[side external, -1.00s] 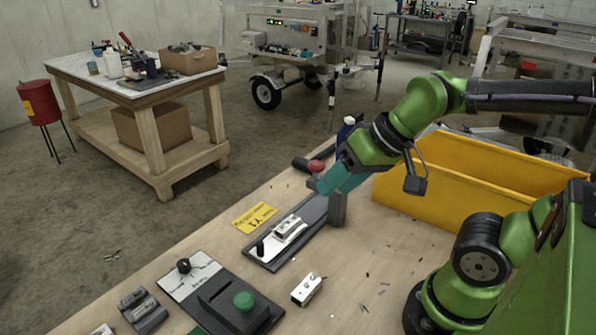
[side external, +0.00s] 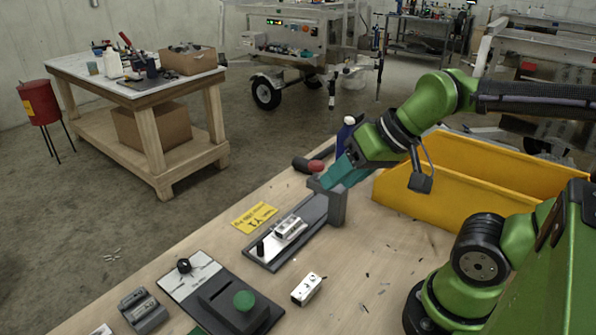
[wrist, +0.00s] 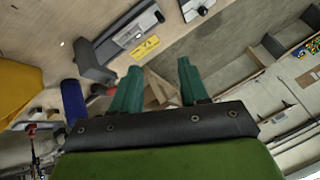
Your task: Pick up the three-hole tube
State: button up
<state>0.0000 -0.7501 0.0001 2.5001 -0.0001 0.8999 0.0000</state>
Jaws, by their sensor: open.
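A short silvery tube with dark holes (side external: 307,289) lies loose on the bench in the side view. A similar tube (side external: 290,229) sits on a dark rail fixture (side external: 262,262). I cannot count the holes on either one. My gripper (side external: 332,181) has teal fingers and is above the far end of the fixture, by its grey upright block (side external: 338,208), apart from both tubes. In the wrist view my gripper (wrist: 158,66) is open, with nothing between its fingers. The fixture (wrist: 122,36) shows at the top there.
A yellow bin (side external: 420,205) stands right of my gripper. A blue bottle (side external: 345,135) and a red-topped button (side external: 316,165) are close by.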

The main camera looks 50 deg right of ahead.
jog(key=shift+o, duration=0.3)
jog(key=o, duration=1)
jog(key=n+g+h, duration=0.2)
jog(key=n+g, duration=0.2)
jog(key=g, duration=0.3)
send_over(288, 223)
notch_tip(288, 223, down, 5)
notch_tip(288, 223, down, 11)
jog(key=shift+s+a, duration=0.1)
jog(key=shift+s, duration=0.05)
jog(key=shift+f, duration=2.8)
